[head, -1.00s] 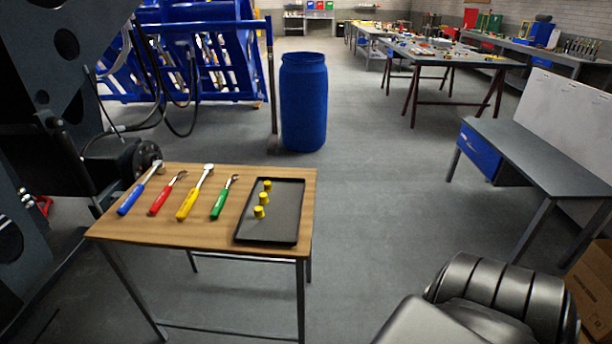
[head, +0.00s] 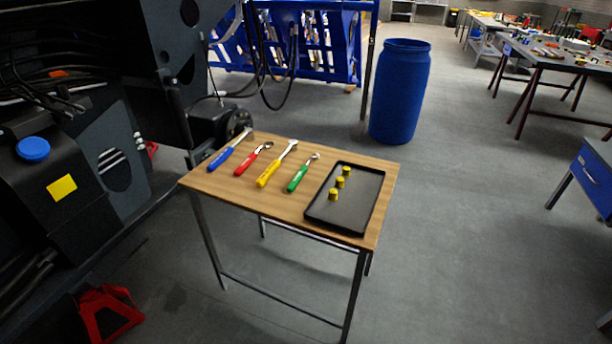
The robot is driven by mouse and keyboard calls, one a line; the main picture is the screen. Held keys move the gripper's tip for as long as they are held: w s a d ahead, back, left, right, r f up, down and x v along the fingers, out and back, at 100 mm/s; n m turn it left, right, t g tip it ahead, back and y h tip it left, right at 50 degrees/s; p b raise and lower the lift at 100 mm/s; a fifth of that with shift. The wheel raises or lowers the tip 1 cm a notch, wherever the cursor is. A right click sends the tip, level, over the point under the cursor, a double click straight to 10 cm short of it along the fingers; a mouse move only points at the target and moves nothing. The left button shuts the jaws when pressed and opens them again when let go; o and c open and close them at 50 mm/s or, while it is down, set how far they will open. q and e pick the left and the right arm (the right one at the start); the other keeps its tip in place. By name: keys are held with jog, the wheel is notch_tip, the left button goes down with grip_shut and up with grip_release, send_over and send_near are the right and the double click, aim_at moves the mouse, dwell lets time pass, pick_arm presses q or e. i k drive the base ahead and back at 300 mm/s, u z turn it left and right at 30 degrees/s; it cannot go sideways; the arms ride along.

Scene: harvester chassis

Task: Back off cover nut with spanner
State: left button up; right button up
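Several hand tools lie in a row on a small wooden-topped table (head: 222,188) in the head view. From left to right they are a blue-handled tool (head: 222,158), a red-handled tool (head: 248,165), a yellow-handled tool (head: 270,173) and a green-handled tool (head: 298,178). Their metal heads point away from me; their exact types are too small to tell. A black tray (head: 352,215) at the table's right holds three small yellow cylindrical pieces (head: 340,183). I cannot make out the cover nut on the dark chassis (head: 110,170) at the left. Neither gripper is in view.
A blue barrel (head: 400,92) stands behind the table. A red stand (head: 107,315) is on the floor at lower left by the chassis. A blue frame (head: 340,45) stands at the back. The floor right of the table is open, with workbenches (head: 545,68) beyond.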

aim_at(293, 185)
jog(key=k, duration=0.65)
jog(key=u, duration=0.8)
jog(key=i, duration=0.85)
jog(key=u, duration=1.2)
jog(key=i, duration=0.75)
jog(key=u, duration=0.25)
